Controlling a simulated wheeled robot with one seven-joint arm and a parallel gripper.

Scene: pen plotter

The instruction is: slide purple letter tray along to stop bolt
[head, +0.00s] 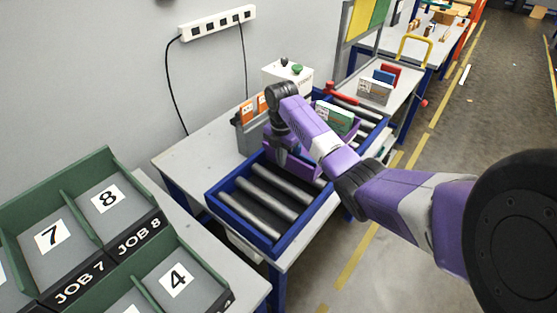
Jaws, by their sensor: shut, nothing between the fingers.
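The purple letter tray (302,168) sits on a roller track (238,229) with a blue frame. A green and white printed piece (334,117) stands in it. My arm hides much of the tray. My gripper (281,160) points down at the tray's near left end, with its fingers shut and empty. I cannot tell whether it touches the tray. Bare rollers lie on the near side of the tray, and a few show beyond it. A red bar (343,98) lies at the track's far end; I cannot tell if it is the stop bolt.
A box with a green button (297,69) and a holder with orange cards (250,108) stand behind the track. Green numbered job bins (92,160) fill the lower left. A red knob (423,103) sticks out by the farther table.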

